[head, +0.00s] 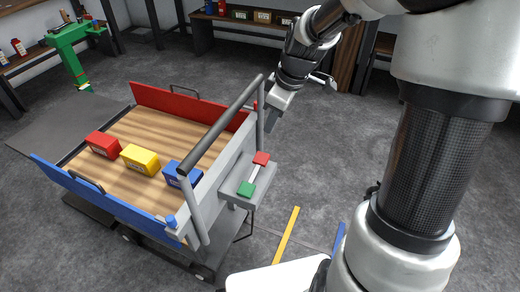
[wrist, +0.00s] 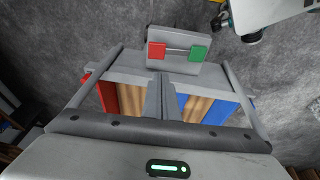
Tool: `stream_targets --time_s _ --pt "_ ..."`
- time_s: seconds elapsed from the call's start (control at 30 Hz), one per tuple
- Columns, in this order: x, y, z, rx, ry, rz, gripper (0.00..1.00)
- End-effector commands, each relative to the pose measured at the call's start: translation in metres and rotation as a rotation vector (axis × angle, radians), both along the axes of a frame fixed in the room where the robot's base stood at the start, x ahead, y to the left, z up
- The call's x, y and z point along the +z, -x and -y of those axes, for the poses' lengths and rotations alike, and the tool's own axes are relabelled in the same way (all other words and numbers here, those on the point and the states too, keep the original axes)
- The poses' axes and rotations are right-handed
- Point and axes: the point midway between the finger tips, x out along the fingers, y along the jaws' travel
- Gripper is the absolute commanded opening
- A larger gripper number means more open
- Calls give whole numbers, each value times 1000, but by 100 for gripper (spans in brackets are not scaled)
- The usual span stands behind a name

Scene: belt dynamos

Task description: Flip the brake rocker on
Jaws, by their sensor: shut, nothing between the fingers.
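The brake rocker (head: 254,174) sits on a grey box (head: 232,187) fixed to the end of the cart. It has a red pad (head: 261,158) at one end and a green pad (head: 246,189) at the other, with a pale strip between. In the wrist view, the red pad (wrist: 156,50) is at left and the green pad (wrist: 197,53) at right. I cannot tell which end is pressed down. My gripper (head: 271,122) is shut and empty, above the cart's handle end and apart from the rocker. Its fingers (wrist: 161,84) point toward the rocker box in the wrist view.
The cart's dark handle bar (head: 222,122) stands on grey posts close to my gripper. Red, yellow and blue boxes (head: 140,159) lie on the wooden cart bed. A green stand (head: 74,50) is at the back left. Floor right of the rocker is mostly clear.

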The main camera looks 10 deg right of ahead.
Motion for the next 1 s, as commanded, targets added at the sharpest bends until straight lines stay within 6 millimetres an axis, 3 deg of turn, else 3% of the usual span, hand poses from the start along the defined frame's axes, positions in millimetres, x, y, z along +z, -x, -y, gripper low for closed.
stream_targets --time_s 0.23,0.7,1.0 --pt "-14 -2 -3 -1 -1 -3 0" --pt "-105 -22 -21 0 -2 -4 0" --pt "-134 -28 -15 -2 0 0 0"
